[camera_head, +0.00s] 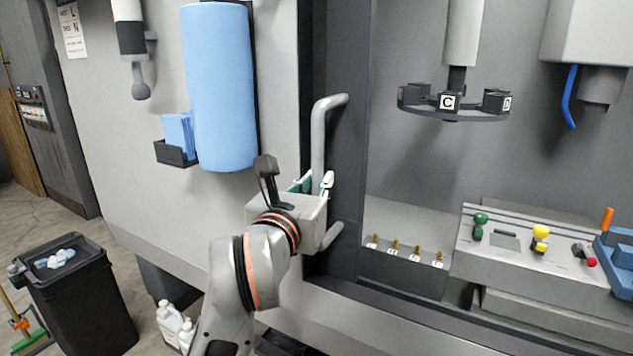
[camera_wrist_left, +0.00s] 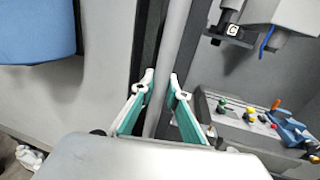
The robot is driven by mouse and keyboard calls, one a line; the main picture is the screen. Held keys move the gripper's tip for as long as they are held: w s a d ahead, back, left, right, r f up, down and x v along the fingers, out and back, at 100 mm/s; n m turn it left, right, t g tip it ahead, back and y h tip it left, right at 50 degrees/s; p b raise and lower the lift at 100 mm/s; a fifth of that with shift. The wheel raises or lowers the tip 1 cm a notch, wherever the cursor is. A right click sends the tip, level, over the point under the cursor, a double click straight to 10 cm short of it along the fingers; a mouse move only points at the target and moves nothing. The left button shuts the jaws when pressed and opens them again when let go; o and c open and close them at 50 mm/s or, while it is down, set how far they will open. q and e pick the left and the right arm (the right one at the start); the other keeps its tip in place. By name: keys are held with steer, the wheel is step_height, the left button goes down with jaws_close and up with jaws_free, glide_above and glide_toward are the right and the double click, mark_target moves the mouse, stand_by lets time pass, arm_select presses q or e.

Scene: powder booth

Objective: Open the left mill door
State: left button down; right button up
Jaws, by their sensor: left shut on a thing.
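The door's long grey bar handle (camera_head: 319,140) stands upright on a dark panel (camera_head: 345,60) at the left edge of the mill opening. My left gripper (camera_head: 314,184), with green and white fingers, is shut on the handle's lower part. In the left wrist view the fingers (camera_wrist_left: 161,84) lie on either side of the handle (camera_wrist_left: 172,45). The gripper body hides part of the handle's lower end in the head view. I cannot tell whether a clear pane covers the opening. My right gripper is not in view.
Inside the mill are a tool carousel (camera_head: 455,113) and a tray (camera_head: 500,262) with colored-handled items. A blue roll (camera_head: 218,90) hangs on the wall left of the handle. A black bin (camera_head: 80,300) and white jugs (camera_head: 172,322) stand on the floor at lower left.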

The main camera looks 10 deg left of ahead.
arm_select(q)
steer(key=shift+r, duration=0.15)
steer(key=c, duration=2)
jaws_free()
steer(key=s, duration=0.5)
steer(key=s+a, duration=0.1)
steer(key=s, duration=0.1)
steer(key=shift+s+a, duration=0.1)
steer(key=shift+s, duration=0.1)
